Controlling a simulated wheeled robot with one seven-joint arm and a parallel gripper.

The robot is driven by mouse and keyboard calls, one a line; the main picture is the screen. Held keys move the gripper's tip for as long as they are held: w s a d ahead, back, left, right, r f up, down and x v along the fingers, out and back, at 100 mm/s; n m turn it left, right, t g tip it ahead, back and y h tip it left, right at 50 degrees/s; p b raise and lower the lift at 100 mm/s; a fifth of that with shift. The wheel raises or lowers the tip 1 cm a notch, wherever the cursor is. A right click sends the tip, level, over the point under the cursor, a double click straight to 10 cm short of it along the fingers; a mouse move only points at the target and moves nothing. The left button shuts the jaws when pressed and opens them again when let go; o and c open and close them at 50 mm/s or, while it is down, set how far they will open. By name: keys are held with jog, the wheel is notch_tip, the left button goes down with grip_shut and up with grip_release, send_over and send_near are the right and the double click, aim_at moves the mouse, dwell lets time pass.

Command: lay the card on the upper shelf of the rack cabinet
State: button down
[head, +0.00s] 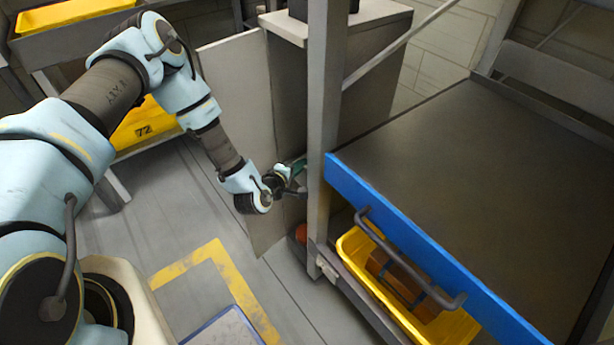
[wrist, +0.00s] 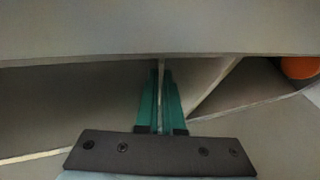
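My gripper (head: 294,180) is at the side of the grey cabinet (head: 290,90), just left of the rack post. Its teal fingers (wrist: 162,100) are close together in the wrist view. A thin pale strip (wrist: 161,95) runs between them, which looks like the card seen edge-on. The card's face does not show in either view. A broad grey surface (wrist: 160,30) crosses the top of the wrist view, just beyond the fingertips. The cabinet's shelves are hidden from the head view by the post and panel.
A grey panel (head: 235,100) stands left of the cabinet. The rack post (head: 325,120) and a blue-edged table (head: 480,180) with a yellow bin (head: 350,245) are at right. An orange round thing (head: 301,233) lies low; it also shows in the wrist view (wrist: 300,67). Floor (head: 190,215) is open at left.

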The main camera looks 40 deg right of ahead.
notch_tip(320, 180, down, 2)
jog(key=shift+f+b, duration=0.1)
jog(key=shift+b, duration=0.35)
jog(key=c, duration=1.2)
grip_release()
jog(key=p+v, duration=0.3)
jog(key=v, duration=0.5)
